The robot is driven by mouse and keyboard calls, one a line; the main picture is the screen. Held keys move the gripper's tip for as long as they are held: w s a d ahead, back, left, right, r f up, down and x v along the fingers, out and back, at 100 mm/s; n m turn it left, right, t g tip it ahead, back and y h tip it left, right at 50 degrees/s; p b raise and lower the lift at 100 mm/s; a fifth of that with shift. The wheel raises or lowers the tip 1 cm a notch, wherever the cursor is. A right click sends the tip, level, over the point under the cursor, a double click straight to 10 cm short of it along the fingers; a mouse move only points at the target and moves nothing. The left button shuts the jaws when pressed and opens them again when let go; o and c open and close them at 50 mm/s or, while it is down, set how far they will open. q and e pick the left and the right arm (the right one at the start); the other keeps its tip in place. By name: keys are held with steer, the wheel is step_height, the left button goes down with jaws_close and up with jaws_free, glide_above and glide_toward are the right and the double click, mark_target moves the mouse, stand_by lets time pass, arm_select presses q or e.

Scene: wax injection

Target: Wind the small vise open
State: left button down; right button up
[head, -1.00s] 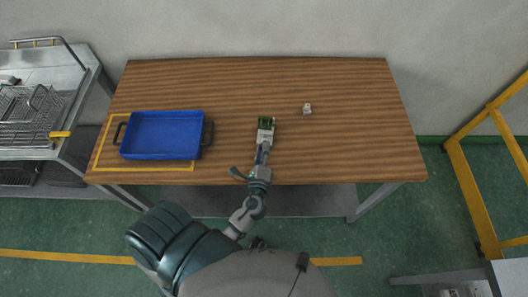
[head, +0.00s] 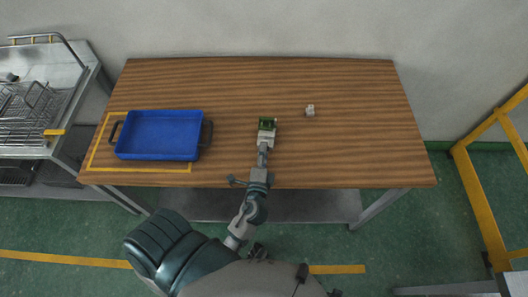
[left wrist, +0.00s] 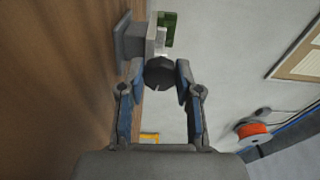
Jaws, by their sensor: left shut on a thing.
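The small grey vise (head: 266,140) stands on the wooden table, right of the blue tray. It holds a green piece (head: 267,124) at its top. In the left wrist view the vise body (left wrist: 132,42) shows at the top, with the green piece (left wrist: 169,20) beside it. Its round dark knob (left wrist: 160,76) faces my wrist. My left gripper (left wrist: 160,70) has its two fingers on either side of the knob, shut on it. In the head view my left gripper (head: 262,158) reaches the vise from the table's front edge. My right gripper is not in view.
A blue tray (head: 160,156) with dark handles sits on the left of the table (head: 350,150). A small pale object (head: 310,110) lies right of the vise. The table's right side is otherwise clear. A metal rack (head: 30,100) stands at far left, a yellow frame (head: 478,190) at right.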

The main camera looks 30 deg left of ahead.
arm_select(q)
steer(key=shift+f, duration=0.2)
steer(key=c, duration=0.8)
jaws_free()
steer(key=shift+o, duration=0.2)
steer(key=v, duration=1.2)
